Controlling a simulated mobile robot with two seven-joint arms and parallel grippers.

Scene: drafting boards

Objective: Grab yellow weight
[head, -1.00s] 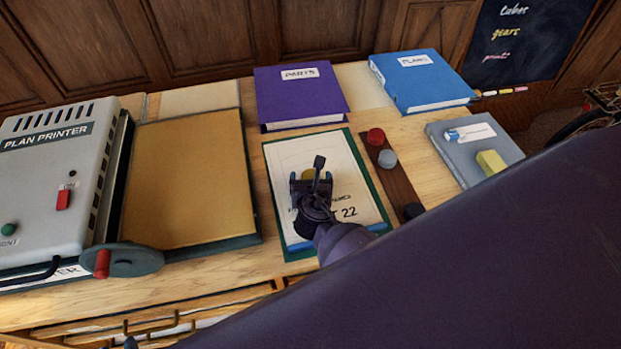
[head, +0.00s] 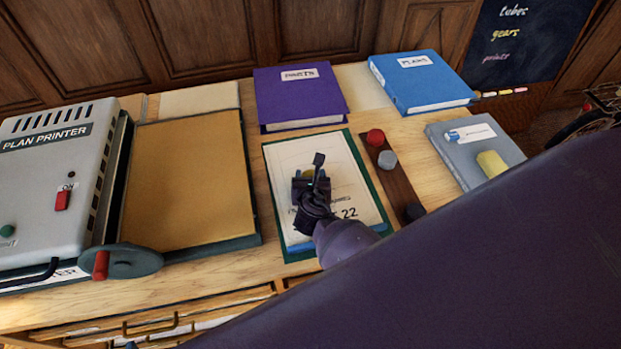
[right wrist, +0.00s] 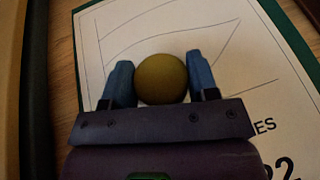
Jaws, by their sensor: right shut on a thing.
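The yellow weight (right wrist: 161,78) is round-topped and sits between the two blue fingers of my right gripper (right wrist: 160,82) in the right wrist view. The gripper is shut on it, a finger against each side. In the head view my right gripper (head: 312,181) is over the white plan sheet (head: 350,190) on a green board, and it mostly hides the weight. Whether the weight touches the sheet cannot be told. My left gripper is not in view.
A brown strip (head: 397,185) right of the sheet bears red (head: 375,137), grey (head: 387,160) and black (head: 413,212) weights. Purple (head: 300,95) and blue (head: 420,82) binders lie behind. The plan printer (head: 55,190) stands left; a grey binder (head: 450,140) lies right.

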